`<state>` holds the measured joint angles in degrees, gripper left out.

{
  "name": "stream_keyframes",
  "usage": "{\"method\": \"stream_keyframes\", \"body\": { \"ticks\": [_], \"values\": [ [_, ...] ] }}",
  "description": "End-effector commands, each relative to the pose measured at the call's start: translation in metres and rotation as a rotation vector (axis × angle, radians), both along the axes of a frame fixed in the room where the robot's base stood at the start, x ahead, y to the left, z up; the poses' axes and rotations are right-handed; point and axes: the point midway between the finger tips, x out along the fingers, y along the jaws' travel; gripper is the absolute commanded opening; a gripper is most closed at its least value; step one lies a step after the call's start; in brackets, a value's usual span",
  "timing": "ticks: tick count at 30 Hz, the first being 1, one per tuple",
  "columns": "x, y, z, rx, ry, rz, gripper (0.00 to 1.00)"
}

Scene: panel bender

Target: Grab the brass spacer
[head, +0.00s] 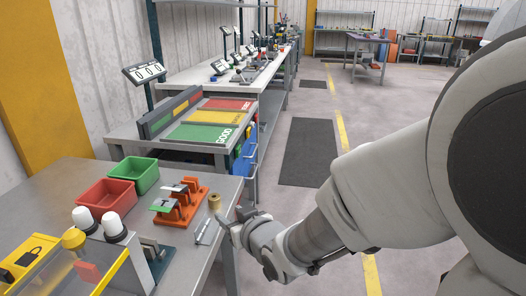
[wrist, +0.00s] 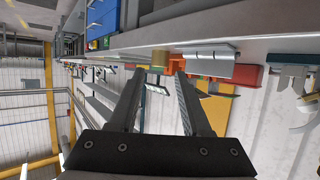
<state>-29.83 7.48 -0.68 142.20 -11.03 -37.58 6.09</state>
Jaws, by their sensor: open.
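The brass spacer (head: 214,202), a small gold-coloured cylinder, stands near the right edge of the grey metal table (head: 190,172). My gripper (head: 232,224) is just to the right of and nearer than the spacer, at the table's edge. In the wrist view the spacer (wrist: 160,57) shows in the gap between the two fingertips, a little beyond them. The gripper (wrist: 160,73) is open and empty. The exact distance to the spacer is hard to tell.
A bent silver metal piece (head: 206,232) lies close beside the spacer. An orange rack (head: 184,208) holding plates stands left of it. Red (head: 106,197) and green (head: 136,172) bins sit further left. Floor right of the table is clear.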

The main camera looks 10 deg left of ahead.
Motion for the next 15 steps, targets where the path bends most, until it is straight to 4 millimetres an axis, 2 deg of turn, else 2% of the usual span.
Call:
{"method": "stream_keyframes", "body": {
  "ticks": [1,3,15],
  "values": [
    [0.007,0.005,-0.008,-0.001,0.002,0.001,0.48],
    [0.015,0.011,-0.012,-0.001,0.002,0.000,0.48],
    [0.041,0.032,-0.019,0.000,0.000,0.001,0.48]
  ]
}}
